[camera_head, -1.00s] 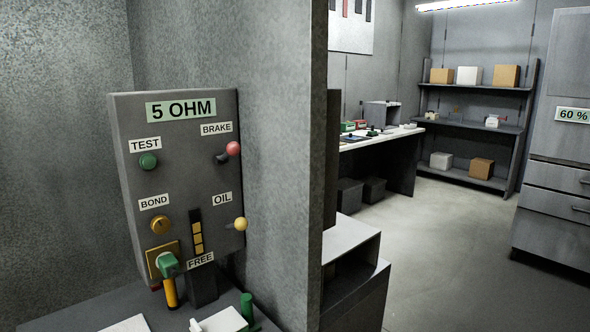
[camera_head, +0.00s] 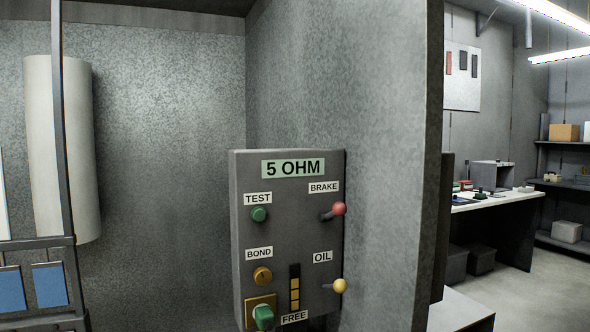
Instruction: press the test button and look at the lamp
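The grey control box (camera_head: 290,226) labelled 5 OHM stands against the grey wall in the head view. Its green test button (camera_head: 259,214) sits under the TEST label at the upper left of the face. A round amber piece (camera_head: 262,276), which may be a lamp or a knob, sits under the BOND label. A dark strip with yellow segments (camera_head: 294,288) is to its right, above the FREE label. No part shows clearly as a lit lamp. Neither of my grippers is in view.
A red-knobbed BRAKE lever (camera_head: 338,209) and a yellow-knobbed OIL lever (camera_head: 340,286) stick out at the box's right side. A green plug-like handle (camera_head: 263,317) is at the lower edge. A wall edge (camera_head: 432,150) separates the box from a workbench (camera_head: 500,201) at right.

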